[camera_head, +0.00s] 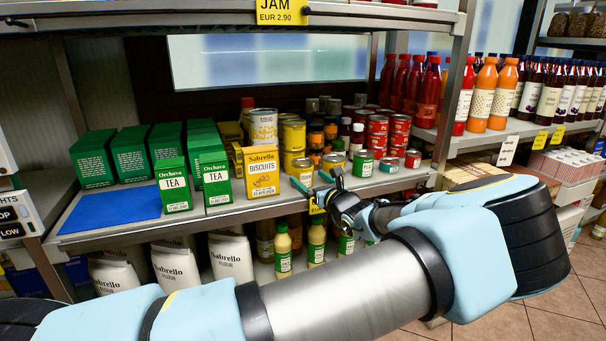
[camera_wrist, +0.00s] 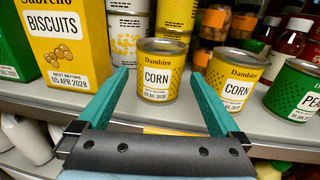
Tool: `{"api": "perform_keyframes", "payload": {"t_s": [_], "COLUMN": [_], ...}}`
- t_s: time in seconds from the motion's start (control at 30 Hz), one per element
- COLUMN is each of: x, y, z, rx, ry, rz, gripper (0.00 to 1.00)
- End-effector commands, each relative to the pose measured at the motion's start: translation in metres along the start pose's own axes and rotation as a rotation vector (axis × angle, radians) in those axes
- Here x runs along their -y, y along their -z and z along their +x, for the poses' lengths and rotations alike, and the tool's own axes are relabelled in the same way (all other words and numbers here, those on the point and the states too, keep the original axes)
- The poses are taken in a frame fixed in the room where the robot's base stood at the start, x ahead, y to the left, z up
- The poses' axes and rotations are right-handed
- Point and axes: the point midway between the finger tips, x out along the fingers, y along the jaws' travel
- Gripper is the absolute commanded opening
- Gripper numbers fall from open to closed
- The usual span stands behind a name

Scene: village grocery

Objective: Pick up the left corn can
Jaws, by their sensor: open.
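The left corn can (camera_wrist: 160,72), yellow with a white CORN label, stands upright near the shelf's front edge. In the head view it (camera_head: 302,167) is just behind my gripper (camera_head: 317,181), partly hidden. A second corn can (camera_wrist: 236,78) stands to its right in the wrist view. My gripper (camera_wrist: 159,82) is open, with its teal fingers pointing at the left corn can, one to each side in the picture. The right finger lies between the two cans in the picture. I cannot tell whether the fingertips reach beside the can; nothing is held.
A yellow biscuits box (camera_wrist: 67,42) stands left of the cans, close to the left finger. A green pea can (camera_wrist: 296,90) stands at the right. The shelf edge (camera_head: 240,213) runs below, with bottles (camera_head: 283,248) on the lower shelf.

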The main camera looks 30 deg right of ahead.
Motion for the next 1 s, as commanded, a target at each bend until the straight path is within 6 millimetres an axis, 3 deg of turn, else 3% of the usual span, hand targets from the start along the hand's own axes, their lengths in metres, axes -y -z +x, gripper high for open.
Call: {"api": "perform_keyframes", "payload": {"t_s": [0.3,0.6,1.0], "x": [0.000,0.000,0.000], "y": [-0.001,0.000,0.000], "z": [0.044,0.049,0.049], "rx": [0.000,-0.001,-0.001], "ry": [-0.002,-0.002,-0.002], "rz": [0.000,-0.001,-0.001], "gripper": [1.00,1.00,0.56]}}
